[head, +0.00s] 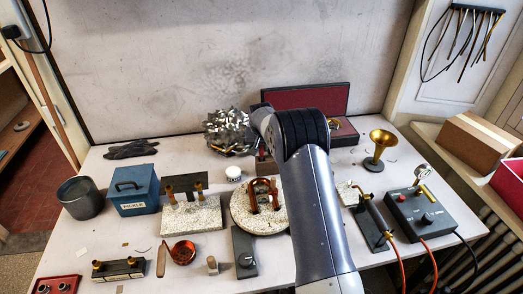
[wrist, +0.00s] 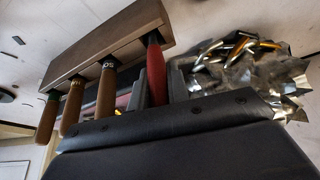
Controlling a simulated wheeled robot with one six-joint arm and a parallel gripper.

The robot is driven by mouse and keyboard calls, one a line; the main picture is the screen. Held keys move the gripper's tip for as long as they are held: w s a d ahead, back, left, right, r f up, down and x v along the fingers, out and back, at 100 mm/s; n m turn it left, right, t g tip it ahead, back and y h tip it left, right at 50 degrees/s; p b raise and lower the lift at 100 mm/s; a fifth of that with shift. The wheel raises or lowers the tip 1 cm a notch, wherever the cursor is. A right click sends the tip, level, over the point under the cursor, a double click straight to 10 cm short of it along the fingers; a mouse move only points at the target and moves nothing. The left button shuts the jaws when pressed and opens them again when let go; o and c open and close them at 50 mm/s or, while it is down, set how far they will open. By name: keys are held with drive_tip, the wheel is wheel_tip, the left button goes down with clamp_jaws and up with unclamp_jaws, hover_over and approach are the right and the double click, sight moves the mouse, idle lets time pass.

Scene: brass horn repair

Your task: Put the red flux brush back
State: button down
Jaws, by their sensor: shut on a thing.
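The red flux brush (wrist: 155,65) shows as a red handle in the wrist view. My gripper (wrist: 159,88) is shut on this handle, with a grey finger on each side. The handle's far end meets a brown wooden rack (wrist: 105,42) at its right end, in line with several wooden-handled tools (wrist: 106,88). I cannot tell how deep the brush sits in the rack; its bristles are hidden.
A heap of shiny metal scraps (wrist: 245,70) lies just right of the gripper; it also shows in the head view (head: 229,131). A red-lined case (head: 305,97) stands behind my arm. A round board (head: 243,212) with a horseshoe-shaped piece and a brass horn bell (head: 381,145) flank the arm.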

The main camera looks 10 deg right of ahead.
drive_tip(key=shift+f, duration=1)
drive_tip(key=shift+f, duration=0.1)
drive_tip(key=c, duration=1.8)
unclamp_jaws()
drive_tip(key=shift+f, duration=0.15)
drive_tip(key=o, duration=0.4)
drive_tip(key=shift+o, duration=0.2)
drive_tip(key=b+v, duration=0.2)
drive_tip(key=v, duration=1)
drive_tip(key=shift+r, duration=0.25)
